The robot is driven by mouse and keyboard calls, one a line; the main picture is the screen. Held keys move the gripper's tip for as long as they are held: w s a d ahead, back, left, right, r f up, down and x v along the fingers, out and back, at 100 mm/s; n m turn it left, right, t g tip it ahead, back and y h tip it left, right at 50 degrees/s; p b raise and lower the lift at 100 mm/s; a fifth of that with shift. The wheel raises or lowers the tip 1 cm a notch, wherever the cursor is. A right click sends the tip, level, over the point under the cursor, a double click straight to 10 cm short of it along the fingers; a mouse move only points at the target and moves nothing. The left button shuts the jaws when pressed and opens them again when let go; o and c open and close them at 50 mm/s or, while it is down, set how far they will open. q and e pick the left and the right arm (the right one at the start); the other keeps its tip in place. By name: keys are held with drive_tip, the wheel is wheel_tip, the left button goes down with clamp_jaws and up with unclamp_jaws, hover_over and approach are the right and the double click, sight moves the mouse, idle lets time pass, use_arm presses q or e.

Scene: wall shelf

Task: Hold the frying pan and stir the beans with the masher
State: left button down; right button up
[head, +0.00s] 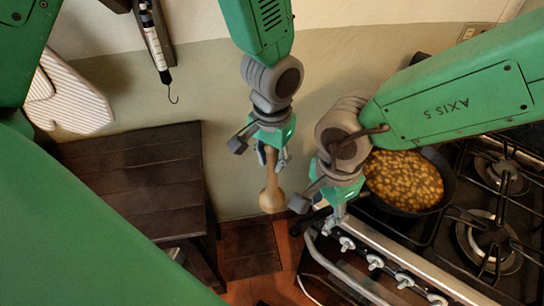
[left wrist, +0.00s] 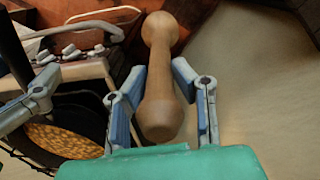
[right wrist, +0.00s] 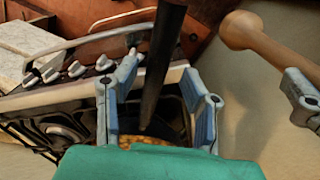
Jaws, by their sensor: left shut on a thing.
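The frying pan (head: 447,170) is dark, sits on the stove and holds brown beans (head: 403,180). Its dark handle (right wrist: 161,70) runs between the fingers of my right gripper (right wrist: 165,68) in the right wrist view. Those fingers are apart, with gaps on both sides of the handle. In the head view my right gripper (head: 332,212) is at the stove's front edge and hides most of the handle. My left gripper (head: 270,158) is shut on the wooden masher (head: 272,195), which hangs down, left of the pan and apart from it.
The stove (head: 470,240) has burners with grates at right, and knobs and a rail (head: 345,270) along its front. A dark wooden table (head: 135,180) stands at left. A hook scale (head: 155,45) and a striped mitt (head: 70,90) hang on the wall.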

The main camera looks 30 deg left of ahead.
wheel_tip(320, 180, up, 12)
drive_tip(key=shift+w+a+f, duration=0.15)
idle(0.3)
